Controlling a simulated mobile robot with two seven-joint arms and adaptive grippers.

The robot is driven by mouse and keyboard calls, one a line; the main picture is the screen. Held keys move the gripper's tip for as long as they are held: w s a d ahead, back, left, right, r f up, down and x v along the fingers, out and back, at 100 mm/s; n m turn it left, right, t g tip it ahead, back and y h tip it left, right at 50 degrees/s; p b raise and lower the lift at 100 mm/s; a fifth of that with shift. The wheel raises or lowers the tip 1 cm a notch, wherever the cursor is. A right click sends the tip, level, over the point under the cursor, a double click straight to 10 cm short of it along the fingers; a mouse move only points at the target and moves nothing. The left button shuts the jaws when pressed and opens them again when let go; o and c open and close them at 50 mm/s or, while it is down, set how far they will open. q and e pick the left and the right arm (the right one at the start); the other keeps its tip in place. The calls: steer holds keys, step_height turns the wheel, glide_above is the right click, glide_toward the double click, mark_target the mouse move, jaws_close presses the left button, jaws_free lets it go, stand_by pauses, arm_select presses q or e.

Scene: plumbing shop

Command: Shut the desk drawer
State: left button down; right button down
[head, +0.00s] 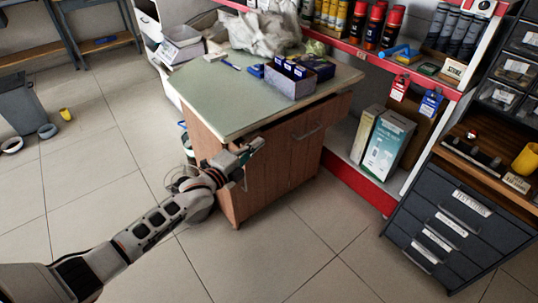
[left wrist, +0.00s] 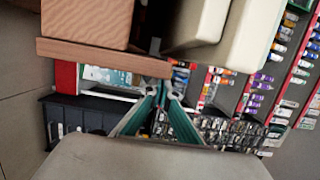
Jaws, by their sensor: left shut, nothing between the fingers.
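The desk (head: 215,105) has a pale green top and a brown wooden body. Its drawer front (head: 325,112), with a metal handle (head: 308,131), is just under the top's near right edge. It seems to stand out a little from the desk, with a dark gap behind it; how far is hard to tell. My left gripper (head: 255,146) is shut and empty by the drawer front's left end. In the left wrist view its green fingers (left wrist: 160,90) meet close to the end of a wooden strip (left wrist: 100,57), probably the drawer front. Contact cannot be told. My right gripper is out of view.
Blue boxes in a tray (head: 290,82) and a crumpled bag (head: 262,35) lie on the desk. A red-edged shelf (head: 400,68) with cans stands behind at the right. A dark drawer cabinet (head: 455,225) stands at the right. The tiled floor in front is clear.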

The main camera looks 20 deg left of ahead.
arm_select(q)
steer(key=shift+w+a+f, duration=0.15)
steer(key=shift+w+a, duration=0.4)
steer(key=shift+a, duration=0.3)
steer(key=shift+w+a, duration=0.3)
steer(key=shift+s+d, duration=0.1)
steer(key=shift+d, duration=0.05)
